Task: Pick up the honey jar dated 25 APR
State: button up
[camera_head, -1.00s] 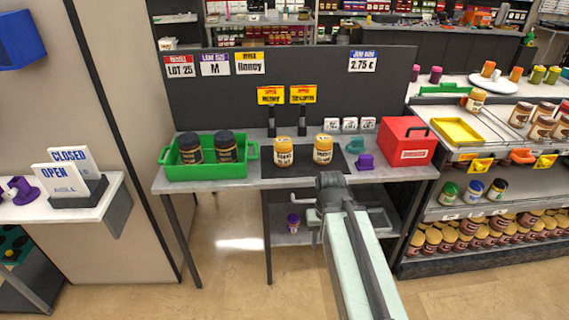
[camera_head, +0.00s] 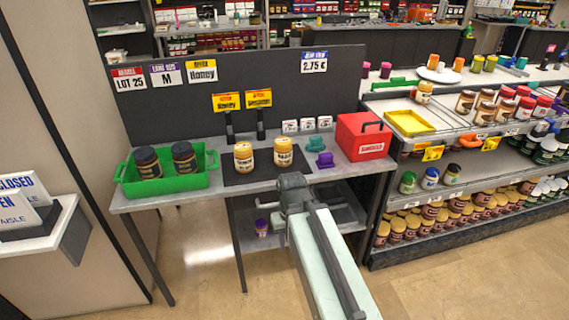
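Two yellow-lidded jars stand upright on a dark mat (camera_head: 262,178) on the grey table: a left jar (camera_head: 243,158) and a right jar (camera_head: 283,153). Their label print is too small to read, so I cannot tell which is dated 25 APR. My gripper (camera_head: 291,183) is at the table's front edge, in front of the right jar and apart from both jars. Its fingers are not clear, so I cannot tell whether it is open.
A green tray (camera_head: 205,180) with two dark jars stands at the table's left. A red box (camera_head: 363,137), small purple and teal items and several small white cards are at the right. A stocked shelf (camera_head: 375,240) adjoins the table's right side.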

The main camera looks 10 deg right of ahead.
aim_at(244, 159)
jog(key=u, duration=3.05)
jog(key=k, duration=1.1)
jog(key=z, duration=0.8)
jog(key=i, duration=1.4)
jog(key=u, duration=0.1)
